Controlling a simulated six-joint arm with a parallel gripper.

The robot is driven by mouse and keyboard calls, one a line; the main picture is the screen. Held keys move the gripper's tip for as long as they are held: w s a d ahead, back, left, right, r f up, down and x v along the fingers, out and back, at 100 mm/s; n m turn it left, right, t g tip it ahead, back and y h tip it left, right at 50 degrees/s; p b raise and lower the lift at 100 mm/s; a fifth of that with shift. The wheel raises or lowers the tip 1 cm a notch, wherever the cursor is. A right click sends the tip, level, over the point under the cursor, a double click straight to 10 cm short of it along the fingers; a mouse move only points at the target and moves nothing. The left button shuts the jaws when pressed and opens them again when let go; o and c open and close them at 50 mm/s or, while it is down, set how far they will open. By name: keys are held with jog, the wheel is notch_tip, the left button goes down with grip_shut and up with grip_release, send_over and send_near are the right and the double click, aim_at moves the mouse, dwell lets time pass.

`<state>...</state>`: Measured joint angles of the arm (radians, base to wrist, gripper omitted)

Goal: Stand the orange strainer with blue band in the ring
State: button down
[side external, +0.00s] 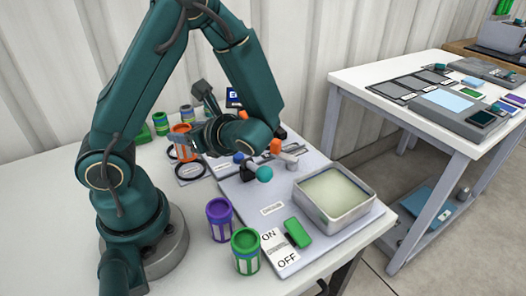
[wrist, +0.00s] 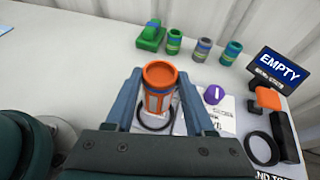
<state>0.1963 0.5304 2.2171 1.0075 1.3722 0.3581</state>
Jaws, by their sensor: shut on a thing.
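The orange strainer (wrist: 159,88) is upright between the fingers of my gripper (wrist: 160,108) in the wrist view, with its open top facing up and a bluish band partly visible below the rim. My gripper is shut on it. In the side view the strainer (side external: 182,130) shows at the far side of my wrist, its lower part partly hidden. A thin dark ring (wrist: 155,128) shows around or behind the strainer's lower part in the wrist view. I cannot tell whether the strainer's base is inside it or above it. A dark ring (side external: 190,171) also shows in the side view.
Green-and-blue and grey canisters (wrist: 204,49) and a green block (wrist: 151,37) stand behind. An "EMPTY" display (wrist: 278,68) is at right. Purple (side external: 219,219) and green (side external: 245,250) canisters stand in front, near a metal tray (side external: 335,222) and a green switch (side external: 297,233).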

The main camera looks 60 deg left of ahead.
jog(key=shift+f, duration=2.1)
jog(key=shift+c, duration=1.3)
grip_release()
jog(key=shift+f, duration=0.1)
jog(key=w+d+r+n+t+h, duration=0.1)
jog(key=d+r+n+t+h, duration=0.3)
jog(key=d+r+n+h, duration=0.1)
jog(key=d+r+n+t+h, duration=0.5)
jog(key=d+n+h, duration=0.3)
jog(key=d+n, duration=0.2)
jog(key=shift+w+d+r, duration=0.35)
jog(key=shift+w+d, duration=0.05)
jog(key=shift+d, duration=0.7)
